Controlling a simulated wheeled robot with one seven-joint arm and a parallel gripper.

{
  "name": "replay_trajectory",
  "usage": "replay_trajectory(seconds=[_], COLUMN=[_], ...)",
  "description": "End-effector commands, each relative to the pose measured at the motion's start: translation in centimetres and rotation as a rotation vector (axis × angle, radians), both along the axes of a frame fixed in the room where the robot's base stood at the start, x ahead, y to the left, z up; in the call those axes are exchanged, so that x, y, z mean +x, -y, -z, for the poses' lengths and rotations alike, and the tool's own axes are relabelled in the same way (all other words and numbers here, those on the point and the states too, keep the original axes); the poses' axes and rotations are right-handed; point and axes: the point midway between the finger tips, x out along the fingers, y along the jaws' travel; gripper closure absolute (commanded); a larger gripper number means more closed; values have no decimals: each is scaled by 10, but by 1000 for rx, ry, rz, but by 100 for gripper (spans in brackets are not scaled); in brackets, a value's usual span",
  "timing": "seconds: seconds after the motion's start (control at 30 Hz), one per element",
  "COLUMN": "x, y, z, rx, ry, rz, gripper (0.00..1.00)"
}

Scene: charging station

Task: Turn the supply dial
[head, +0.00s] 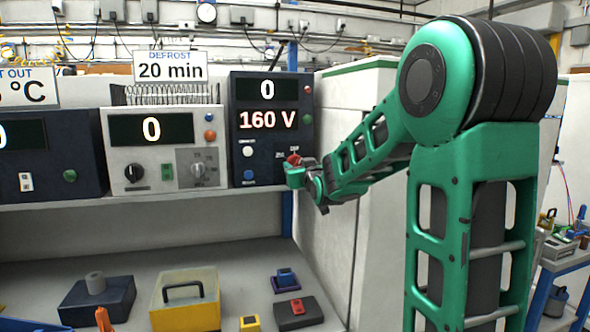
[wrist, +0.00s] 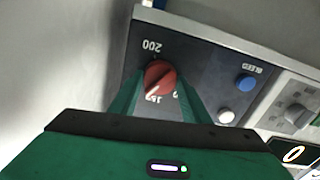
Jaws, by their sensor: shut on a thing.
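The supply dial is a round red knob with a pale pointer line. In the wrist view the dial (wrist: 160,77) sits on a dark panel, with "200" printed beside it and another number partly covered. My gripper (wrist: 158,90) has its green fingers on both sides of the dial and is shut on it. In the head view the dial (head: 294,159) shows just above my gripper (head: 298,174), at the lower right of the dark supply unit (head: 270,95). The unit's displays read 0 and 160 V.
A white unit (head: 162,150) with a grey knob stands left of the supply, under a "20 min" defrost sign (head: 170,67). A white button (wrist: 226,116) and a blue button (wrist: 245,82) are close to the dial. Several boxes lie on the lower shelf.

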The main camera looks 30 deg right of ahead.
Motion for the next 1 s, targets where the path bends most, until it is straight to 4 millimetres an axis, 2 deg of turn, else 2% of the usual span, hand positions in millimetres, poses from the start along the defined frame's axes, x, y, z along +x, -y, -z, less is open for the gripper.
replay_trajectory(seconds=[0.6,1.0], x=[1,0], y=[-3,-3], z=[1,1], rx=[361,473], ry=[102,134], rz=[-6,-6], gripper=[80,80])
